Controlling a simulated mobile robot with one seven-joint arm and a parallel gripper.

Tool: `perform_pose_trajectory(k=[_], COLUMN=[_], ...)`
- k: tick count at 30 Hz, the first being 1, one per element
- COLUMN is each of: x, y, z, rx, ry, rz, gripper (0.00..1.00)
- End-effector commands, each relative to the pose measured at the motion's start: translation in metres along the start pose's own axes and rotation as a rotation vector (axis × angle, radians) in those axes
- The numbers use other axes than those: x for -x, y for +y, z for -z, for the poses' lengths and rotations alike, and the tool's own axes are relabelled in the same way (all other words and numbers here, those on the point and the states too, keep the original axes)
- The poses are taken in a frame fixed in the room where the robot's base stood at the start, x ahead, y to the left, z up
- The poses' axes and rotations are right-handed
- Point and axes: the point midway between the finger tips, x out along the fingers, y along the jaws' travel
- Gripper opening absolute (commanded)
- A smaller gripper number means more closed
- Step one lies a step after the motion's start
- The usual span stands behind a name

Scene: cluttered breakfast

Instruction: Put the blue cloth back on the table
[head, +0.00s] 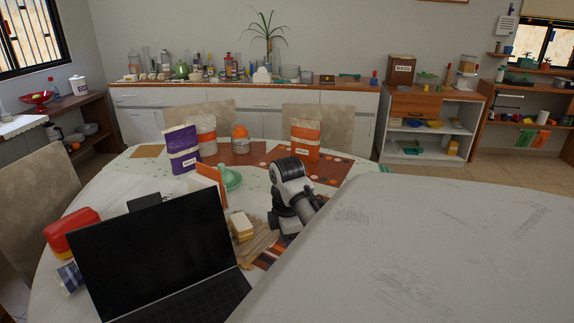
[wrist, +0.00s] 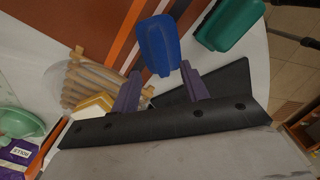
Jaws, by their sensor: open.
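A blue piece (wrist: 158,45) with rounded corners shows in the wrist view, beyond my fingers and roughly in line with the gap between them. It is the only thing in view that could be the blue cloth, though its shape looks stiff. It appears over the edge of the striped mat (wrist: 105,25) and the white table (wrist: 208,62). My gripper (wrist: 160,84) is open, with its two purple fingers apart and nothing clearly between them. In the head view, my arm's dark wrist is over the table (head: 95,195), and the blue piece is not visible.
A slatted wooden rack (wrist: 88,88) and a yellow block (wrist: 95,105) lie left of my fingers. A green container (wrist: 230,25) is at upper right in the wrist view. An open laptop (head: 150,250), green funnel (head: 230,180) and purple bag (head: 182,148) stand on the table.

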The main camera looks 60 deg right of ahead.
Motion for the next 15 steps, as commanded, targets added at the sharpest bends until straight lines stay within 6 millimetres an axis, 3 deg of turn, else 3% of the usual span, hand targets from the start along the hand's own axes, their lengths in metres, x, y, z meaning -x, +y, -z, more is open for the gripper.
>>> perform_pose_trajectory(k=[6,15], x=[0.034,0.045], y=[0.000,0.000], z=[-0.001,-0.001], rx=[-0.001,-0.002], ry=[-0.003,0.000], rz=[0.000,0.002], gripper=[0.45,0.45])
